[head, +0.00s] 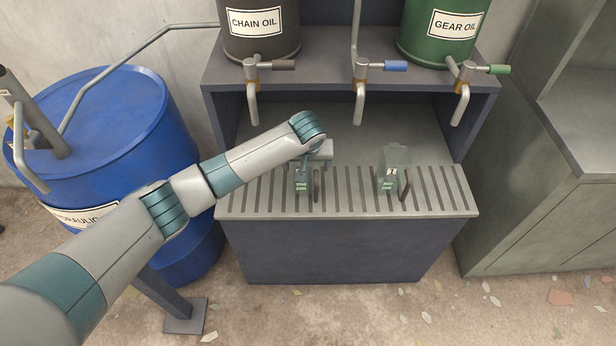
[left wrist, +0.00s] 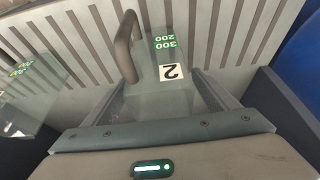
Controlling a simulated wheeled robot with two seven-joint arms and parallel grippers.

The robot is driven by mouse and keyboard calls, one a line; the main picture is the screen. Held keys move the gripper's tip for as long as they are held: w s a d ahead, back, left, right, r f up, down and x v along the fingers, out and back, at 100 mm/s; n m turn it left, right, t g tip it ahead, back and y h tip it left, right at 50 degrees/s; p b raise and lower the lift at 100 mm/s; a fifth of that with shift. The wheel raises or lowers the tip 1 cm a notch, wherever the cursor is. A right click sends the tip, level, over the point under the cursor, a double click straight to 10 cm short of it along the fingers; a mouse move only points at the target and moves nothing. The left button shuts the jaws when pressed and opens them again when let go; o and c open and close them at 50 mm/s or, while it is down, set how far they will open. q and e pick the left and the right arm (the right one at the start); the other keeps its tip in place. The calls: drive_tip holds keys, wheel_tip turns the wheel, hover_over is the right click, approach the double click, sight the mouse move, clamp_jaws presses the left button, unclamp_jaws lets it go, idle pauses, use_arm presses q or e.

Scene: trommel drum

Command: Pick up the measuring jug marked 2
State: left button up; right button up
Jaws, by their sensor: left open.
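The clear measuring jug marked 2 (head: 302,184) stands on the slatted grate, below the left nozzle. In the left wrist view its label 2 (left wrist: 171,72) and green 200 and 300 marks show, with its dark handle (left wrist: 126,46) to the left. My left gripper (head: 312,163) is over this jug, pointing down. In the left wrist view the open fingers (left wrist: 162,86) have the jug between them. I cannot tell whether they touch it. A second clear jug (head: 396,157) stands to the right on the grate; it shows at the left edge of the wrist view (left wrist: 22,105).
The grate (head: 445,190) lies in a dark dispensing bench. Nozzles with a brown, a blue (head: 396,66) and a green handle hang above it. A blue hydraulic drum (head: 120,120) stands left, a grey cabinet (head: 530,180) right. The grate's right end is clear.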

use_arm(q)
drive_tip(key=shift+c, duration=0.2)
use_arm(e)
drive_tip(key=shift+w, duration=0.2)
use_arm(q)
drive_tip(key=c, duration=1.2)
use_arm(e)
drive_tip(key=shift+w+r, duration=0.1)
